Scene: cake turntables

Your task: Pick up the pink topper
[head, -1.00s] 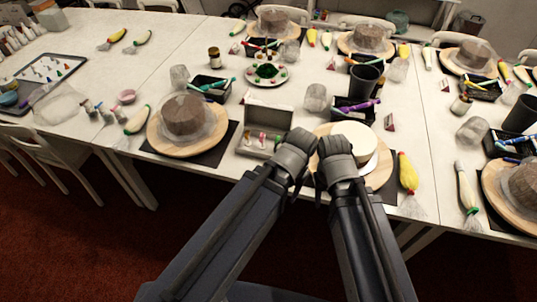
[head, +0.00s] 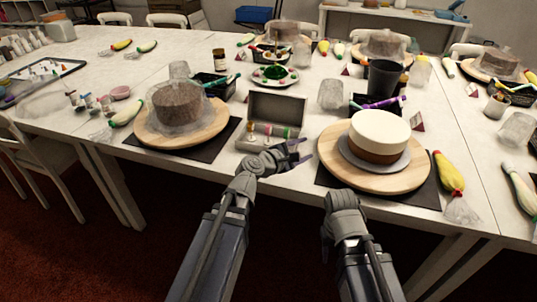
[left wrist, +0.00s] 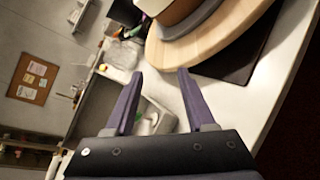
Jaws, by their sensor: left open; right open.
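An open grey box (head: 277,107) stands on the table between two cake boards. Small pieces in red, green and white (head: 268,131) lie in it. A pink topper cannot be told apart for certain among them. My left gripper (head: 298,152) is open and empty at the box's front right corner, its purple fingers apart. In the left wrist view, its fingers (left wrist: 160,78) stand open, with the grey box (left wrist: 92,105) and a pale greenish piece (left wrist: 148,122) beyond them. My right gripper (head: 327,238) hangs low before the table's front edge, open, with its fingers mostly hidden.
A white-topped cake (head: 380,131) stands on a round wooden board (head: 413,178) right of the box. A wrapped brown cake (head: 178,103) is on the left board. A dark cup (head: 382,80) and a clear tub (head: 333,94) stand behind. A yellow piping bag (head: 449,172) lies at right.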

